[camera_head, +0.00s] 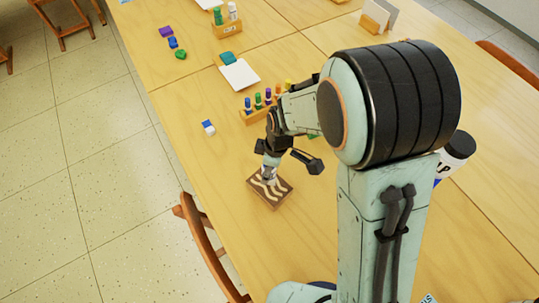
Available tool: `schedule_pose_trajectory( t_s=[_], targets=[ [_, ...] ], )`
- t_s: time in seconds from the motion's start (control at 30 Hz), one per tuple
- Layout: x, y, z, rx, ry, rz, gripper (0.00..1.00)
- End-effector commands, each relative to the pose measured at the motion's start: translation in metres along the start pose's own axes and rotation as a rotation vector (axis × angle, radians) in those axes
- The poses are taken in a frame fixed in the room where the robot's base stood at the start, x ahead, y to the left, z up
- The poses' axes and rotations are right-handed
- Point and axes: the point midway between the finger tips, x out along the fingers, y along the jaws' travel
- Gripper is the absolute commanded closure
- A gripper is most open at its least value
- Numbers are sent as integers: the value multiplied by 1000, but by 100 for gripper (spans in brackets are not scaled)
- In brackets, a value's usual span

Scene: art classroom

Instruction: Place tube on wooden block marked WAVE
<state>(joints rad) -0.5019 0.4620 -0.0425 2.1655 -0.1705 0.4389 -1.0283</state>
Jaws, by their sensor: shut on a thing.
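The wooden block with wavy cream and brown bands (282,188) lies flat on the table near its left edge, below my gripper. My gripper (270,161) points down over the block and is shut on a small pale tube (268,173). The tube is mostly hidden by the fingers and looks roughly upright over the block's upper part. I cannot tell whether its lower end touches the block.
A wooden rack (250,116) with several coloured tubes stands just behind my gripper. A blue-and-white eraser (208,127) lies to the left. A dark-lidded jar (459,146) stands at right, partly behind my arm. A chair (205,240) adjoins the table's left edge.

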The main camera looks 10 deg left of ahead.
Motion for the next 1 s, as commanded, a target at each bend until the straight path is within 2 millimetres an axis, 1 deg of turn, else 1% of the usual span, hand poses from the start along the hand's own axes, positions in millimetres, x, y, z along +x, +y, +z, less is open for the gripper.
schedule_pose_trajectory(
  t_s=[0.23,0.27,0.3,0.33,0.63,0.73,0.87,1.0],
  targets=[
    [3,0,1,0,0,-1,100],
    [3,0,1,0,0,-1,57],
    [3,0,1,0,0,-1,45],
    [3,0,1,0,0,-1,35],
    [2,0,0,0,0,0,34],
    [-4,0,0,0,1,2,34],
    [-25,1,-1,0,3,5,34],
    [-59,1,-1,0,4,6,34]
  ],
)
